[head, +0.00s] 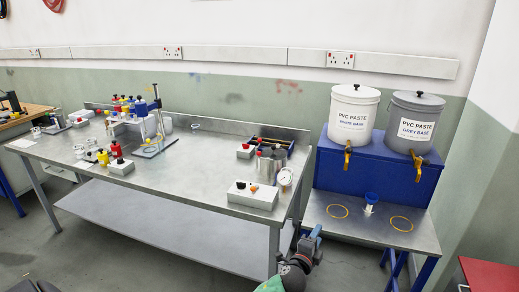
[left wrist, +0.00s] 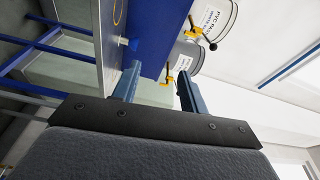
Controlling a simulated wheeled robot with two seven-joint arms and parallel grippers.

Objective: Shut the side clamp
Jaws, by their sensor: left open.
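My left gripper (head: 312,240) is low at the front of the head view, between the steel bench (head: 215,192) and the small stand with the paste tubs. In the left wrist view its two fingers (left wrist: 158,84) are apart with nothing between them. A gantry-like fixture with a blue-topped post (head: 156,100) stands on the bench's far left part, well away from the gripper. I cannot make out a side clamp or its state at this size. My right gripper is not in view.
A white tub (head: 352,112) and a grey tub (head: 412,122) with yellow taps sit on a blue box (head: 378,170). A steel pot (head: 267,168) and a white switch box (head: 252,195) occupy the bench's right end.

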